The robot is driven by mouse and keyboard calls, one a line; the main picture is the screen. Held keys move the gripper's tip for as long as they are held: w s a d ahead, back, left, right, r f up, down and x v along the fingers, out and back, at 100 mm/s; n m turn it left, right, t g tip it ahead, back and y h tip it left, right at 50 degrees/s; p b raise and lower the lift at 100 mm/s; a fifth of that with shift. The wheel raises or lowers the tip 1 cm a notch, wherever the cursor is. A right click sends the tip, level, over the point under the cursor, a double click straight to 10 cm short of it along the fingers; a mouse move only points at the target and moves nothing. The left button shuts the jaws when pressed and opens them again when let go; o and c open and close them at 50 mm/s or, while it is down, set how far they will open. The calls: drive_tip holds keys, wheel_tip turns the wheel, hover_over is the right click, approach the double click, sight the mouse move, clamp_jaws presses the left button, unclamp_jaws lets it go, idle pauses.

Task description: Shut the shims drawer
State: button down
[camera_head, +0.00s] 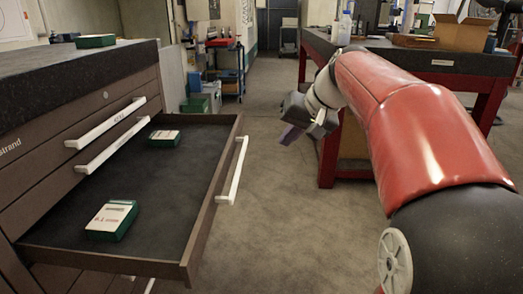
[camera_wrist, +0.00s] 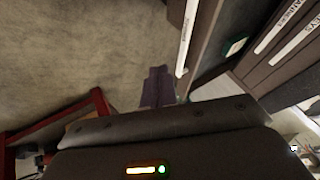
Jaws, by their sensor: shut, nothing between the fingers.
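One drawer (camera_head: 182,247) of the brown cabinet on the left stands pulled out. I cannot read its label in the head view, so I cannot tell whether it is the shims drawer. A white bar handle (camera_head: 233,170) runs along its front; it also shows in the wrist view (camera_wrist: 187,38). Two green boxes with white and red labels, a near one (camera_head: 111,220) and a far one (camera_head: 163,138), lie inside. My gripper (camera_head: 287,138) is shut and empty, to the right of the drawer front and apart from the handle. Its fingers (camera_wrist: 158,88) show in the wrist view.
Closed drawers with white handles (camera_head: 104,124) sit above the open one. A red-legged table (camera_head: 440,62) stands on the right, close behind my arm. Grey floor (camera_head: 262,215) lies clear between the drawer and my arm.

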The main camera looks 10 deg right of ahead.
drive_tip(key=w+a+f, duration=0.6)
drive_tip(key=a+f, duration=0.1)
drive_tip(key=shift+f, duration=0.4)
drive_tip(key=shift+w+a, duration=0.1)
drive_tip(key=shift+a, duration=0.05)
